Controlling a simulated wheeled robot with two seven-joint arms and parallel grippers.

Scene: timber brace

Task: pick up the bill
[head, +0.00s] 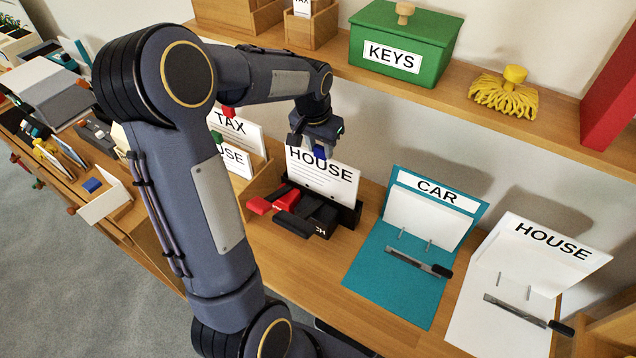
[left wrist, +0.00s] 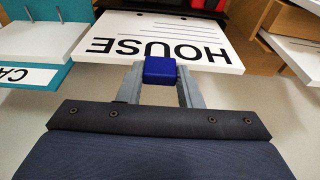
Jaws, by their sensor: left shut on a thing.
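The bill (head: 325,182) is a white sheet marked HOUSE with printed lines and a blue tab (head: 319,152) on its top edge. It stands tilted at the red and black punch (head: 296,212), which hides its lower edge. My left gripper (head: 318,146) is above the bill, shut on the blue tab. In the left wrist view the fingers (left wrist: 160,78) close around the blue tab, and the bill (left wrist: 165,40) appears upside down. I cannot tell whether the bill's lower edge touches the punch. My right gripper is not in view.
A wooden holder (head: 262,180) with TAX and HOUSE sheets stands left of the punch. A teal CAR folder (head: 390,285) and a white HOUSE folder (head: 490,325) lie open to the right. The shelf (head: 430,92) above carries a green KEYS box (head: 400,45).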

